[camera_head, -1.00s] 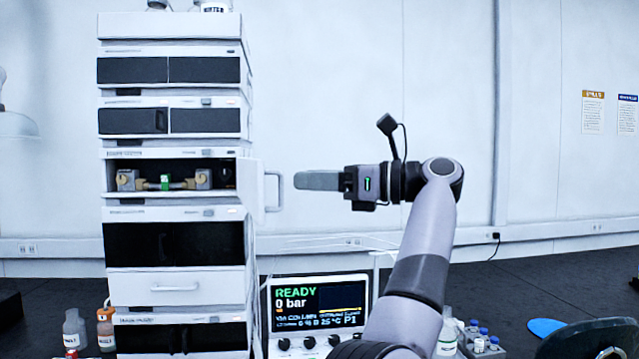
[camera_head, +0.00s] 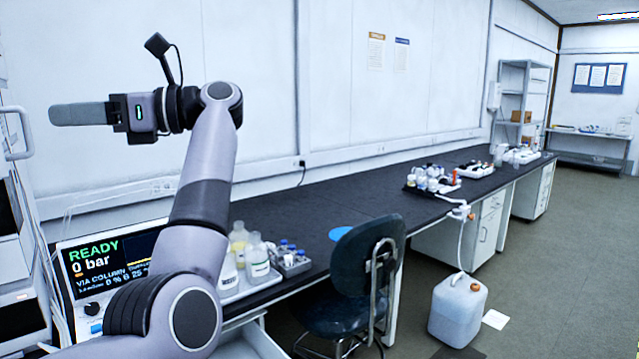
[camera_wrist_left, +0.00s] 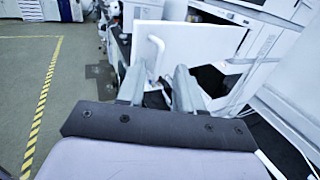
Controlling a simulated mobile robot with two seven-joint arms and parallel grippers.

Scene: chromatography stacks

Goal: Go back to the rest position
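My left gripper (camera_head: 70,114) is raised in front of the white wall at the left of the head view, its grey fingers pointing left. In the left wrist view its two fingers (camera_wrist_left: 158,88) stand apart with nothing held between them. Beyond the fingers is an open white door (camera_wrist_left: 190,50) with a handle. The edge of the chromatography stack (camera_head: 15,250) and a door handle (camera_head: 20,133) show at the far left of the head view, apart from the gripper. My right gripper is in neither view.
A control screen (camera_head: 110,262) reads READY, 0 bar. Bottles (camera_head: 257,258) and a vial rack (camera_head: 290,262) stand on the dark bench (camera_head: 300,205). A chair (camera_head: 355,270) and a white canister (camera_head: 457,310) stand on the floor. The aisle at right (camera_head: 560,270) is free.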

